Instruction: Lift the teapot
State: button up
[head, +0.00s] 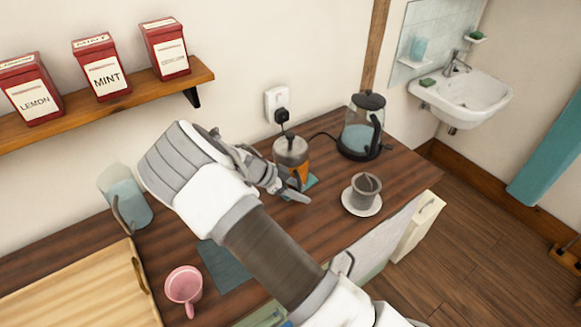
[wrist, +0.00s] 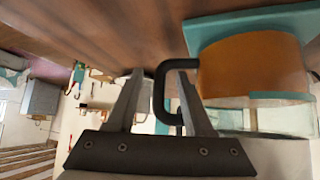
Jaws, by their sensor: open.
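The teapot (head: 291,150) has a silver lid, clear sides and orange-brown contents. It stands upright on a teal mat (head: 312,181) on the dark wooden counter. My gripper (head: 291,189) is beside it, at its near side, and hides part of it in the head view. In the wrist view the teapot's orange body (wrist: 252,64) is to the right. Its black handle (wrist: 160,92) lies between my two open fingers (wrist: 160,76), closer to the right finger. The fingers are not closed on it.
A glass kettle (head: 361,128) stands behind right. A grey cup with an infuser (head: 365,186) on a saucer is to the right. A pink mug (head: 184,285), a wooden tray (head: 80,295) and a glass jug (head: 125,200) are left. Red tins sit on a shelf (head: 110,108).

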grip_shut()
dwell(1.4)
jog(key=shift+r, duration=0.1)
